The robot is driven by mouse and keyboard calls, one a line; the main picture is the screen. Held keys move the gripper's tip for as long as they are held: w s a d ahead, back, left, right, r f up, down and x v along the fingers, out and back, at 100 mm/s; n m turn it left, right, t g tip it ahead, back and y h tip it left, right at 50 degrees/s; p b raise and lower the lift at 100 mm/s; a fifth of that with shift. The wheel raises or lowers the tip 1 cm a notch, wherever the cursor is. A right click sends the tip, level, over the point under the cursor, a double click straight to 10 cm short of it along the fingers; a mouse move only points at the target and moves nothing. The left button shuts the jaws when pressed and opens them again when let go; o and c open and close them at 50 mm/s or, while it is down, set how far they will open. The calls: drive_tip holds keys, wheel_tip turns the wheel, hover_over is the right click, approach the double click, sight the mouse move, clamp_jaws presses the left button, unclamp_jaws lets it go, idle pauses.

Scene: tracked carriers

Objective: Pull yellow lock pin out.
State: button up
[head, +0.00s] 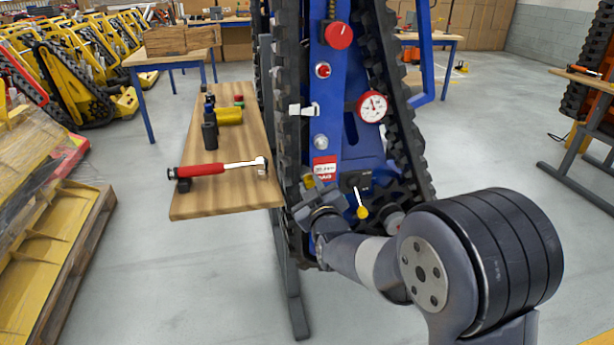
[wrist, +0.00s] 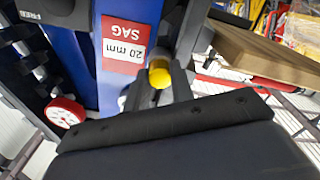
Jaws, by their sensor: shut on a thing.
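The yellow lock pin (wrist: 160,75) shows its round yellow head in the wrist view, between the dark fingers of my gripper (wrist: 160,88), just below a red and white "20 mm SAG" label. In the head view a bit of its yellow (head: 308,181) shows at the top of my gripper (head: 316,196), against the lower part of the blue tracked carrier (head: 340,125). My gripper is shut on the pin. The pin's shaft is hidden, so I cannot tell how deep it sits.
Right of my gripper is a black switch box with a yellow-tipped lever (head: 362,212). Higher on the carrier are a dial gauge (head: 372,106) and a red knob (head: 338,35). On the left, a wooden bench (head: 225,200) holds a red-handled wrench (head: 210,170) and a yellow-and-black tool (head: 228,116).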

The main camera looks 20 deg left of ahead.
clamp_jaws()
drive_tip(key=shift+s, duration=0.1)
drive_tip(key=b+v, duration=0.2)
drive_tip(key=v, duration=0.6)
drive_tip(key=shift+s+d+b, duration=0.15)
drive_tip(key=shift+d+b, duration=0.05)
drive_tip(key=shift+b, duration=0.2)
idle(1.1)
drive_tip(key=shift+s, duration=0.1)
drive_tip(key=shift+b+v, duration=0.65)
drive_tip(key=shift+v, duration=1.05)
